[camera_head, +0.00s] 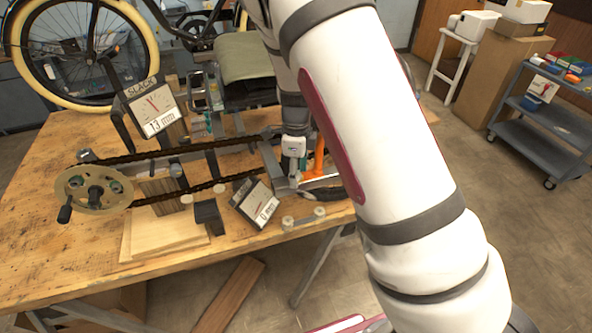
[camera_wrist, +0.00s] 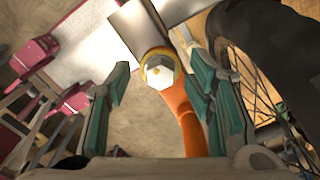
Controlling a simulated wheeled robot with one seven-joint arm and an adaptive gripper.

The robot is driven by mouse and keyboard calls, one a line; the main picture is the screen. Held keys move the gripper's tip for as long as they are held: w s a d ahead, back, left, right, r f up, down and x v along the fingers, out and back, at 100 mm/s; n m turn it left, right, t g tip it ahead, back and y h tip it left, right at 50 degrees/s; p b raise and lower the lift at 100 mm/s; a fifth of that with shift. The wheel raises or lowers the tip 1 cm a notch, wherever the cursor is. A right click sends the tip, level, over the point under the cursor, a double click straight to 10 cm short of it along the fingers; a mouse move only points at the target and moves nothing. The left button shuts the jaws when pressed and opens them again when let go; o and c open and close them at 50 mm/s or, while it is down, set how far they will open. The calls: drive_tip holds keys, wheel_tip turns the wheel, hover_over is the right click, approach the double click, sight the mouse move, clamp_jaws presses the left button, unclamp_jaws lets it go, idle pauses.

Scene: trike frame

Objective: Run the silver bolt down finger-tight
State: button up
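The silver bolt (camera_wrist: 160,72) shows its hexagonal head in the wrist view, with a yellow ring around it, at the end of a grey tube (camera_wrist: 137,27). My gripper (camera_wrist: 156,84) is open, with one teal-padded finger on each side of the bolt head. Gaps show between the pads and the head, and the depth between them is unclear. In the head view my gripper (camera_head: 300,166) is at the right end of the frame on the bench, where my arm hides part of it and I cannot make out the bolt.
An orange bar (camera_wrist: 187,118) runs close beside the bolt, near the right finger; a dark tyre (camera_wrist: 260,40) is farther right. On the workbench (camera_head: 50,230) are a chain (camera_head: 190,147), a crank wheel (camera_head: 94,193), a 13 mm slack gauge (camera_head: 152,106) and a 0 mm gauge (camera_head: 254,203).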

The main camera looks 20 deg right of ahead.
drive_tip(key=shift+r, duration=0.15)
wheel_tip(320, 180, up, 12)
idle(0.6)
idle(0.6)
drive_tip(key=s+r+n+t+y+b, duration=0.2)
drive_tip(key=s+r+n+t+b, duration=0.15)
drive_tip(key=s+r+n, duration=0.7)
drive_tip(key=s+n+t+h+b, duration=0.2)
drive_tip(key=s+n, duration=0.5)
drive_tip(key=n, duration=0.6)
drive_tip(key=shift+s+f+b, duration=0.25)
drive_tip(key=shift+f+b, duration=0.1)
drive_tip(key=shift+b, duration=0.55)
